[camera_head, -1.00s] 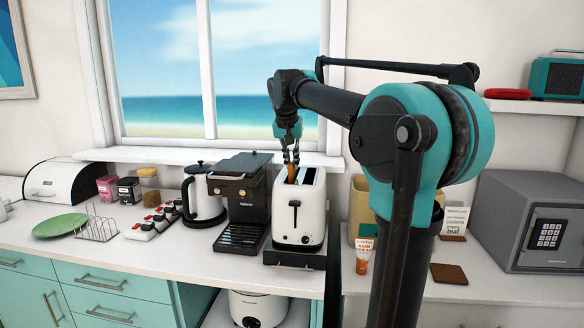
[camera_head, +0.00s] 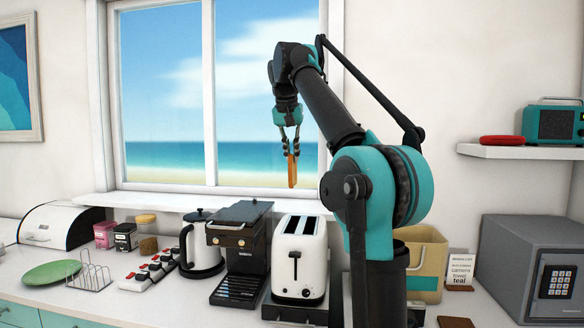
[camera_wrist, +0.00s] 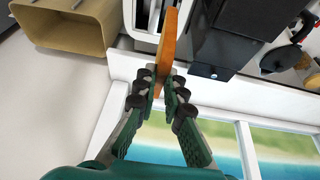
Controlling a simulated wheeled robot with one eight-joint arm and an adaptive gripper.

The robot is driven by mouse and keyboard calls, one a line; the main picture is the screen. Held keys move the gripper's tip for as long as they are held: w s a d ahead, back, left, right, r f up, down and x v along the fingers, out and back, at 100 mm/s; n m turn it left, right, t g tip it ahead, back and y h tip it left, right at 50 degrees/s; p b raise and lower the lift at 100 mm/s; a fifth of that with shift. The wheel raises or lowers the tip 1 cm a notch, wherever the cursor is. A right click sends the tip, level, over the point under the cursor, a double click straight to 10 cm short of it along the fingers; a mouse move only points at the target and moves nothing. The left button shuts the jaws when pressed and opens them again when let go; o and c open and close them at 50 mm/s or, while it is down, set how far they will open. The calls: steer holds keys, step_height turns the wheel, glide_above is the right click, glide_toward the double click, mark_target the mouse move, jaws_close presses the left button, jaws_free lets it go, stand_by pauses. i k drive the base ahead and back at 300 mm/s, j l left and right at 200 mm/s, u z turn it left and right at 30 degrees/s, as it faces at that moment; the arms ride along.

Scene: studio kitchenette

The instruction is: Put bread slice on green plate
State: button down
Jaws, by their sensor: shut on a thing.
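My gripper (camera_head: 290,146) is shut on the bread slice (camera_head: 291,168), a thin orange-brown slice hanging upright from the fingertips. It is held in the air in front of the window, above the toaster. The slice also shows edge-on between the fingers in the wrist view (camera_wrist: 167,44). The white toaster (camera_head: 299,262) stands below with two dark slots visible on top. The green plate (camera_head: 52,272) lies on the counter at the far left, and its visible surface is bare.
A bread box (camera_head: 60,228) is behind. A tan bin (camera_head: 428,265) and grey safe (camera_head: 530,268) are right.

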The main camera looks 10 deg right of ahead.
mark_target(54, 276)
steer(key=i+j+z, duration=0.1)
steer(key=j, duration=0.55)
steer(key=i+j+z, duration=0.1)
steer(key=j, duration=0.6)
steer(key=i+j+z, duration=0.15)
steer(key=j, duration=0.55)
steer(key=i+j+z, duration=0.1)
steer(key=j, duration=0.6)
steer(key=i, duration=0.05)
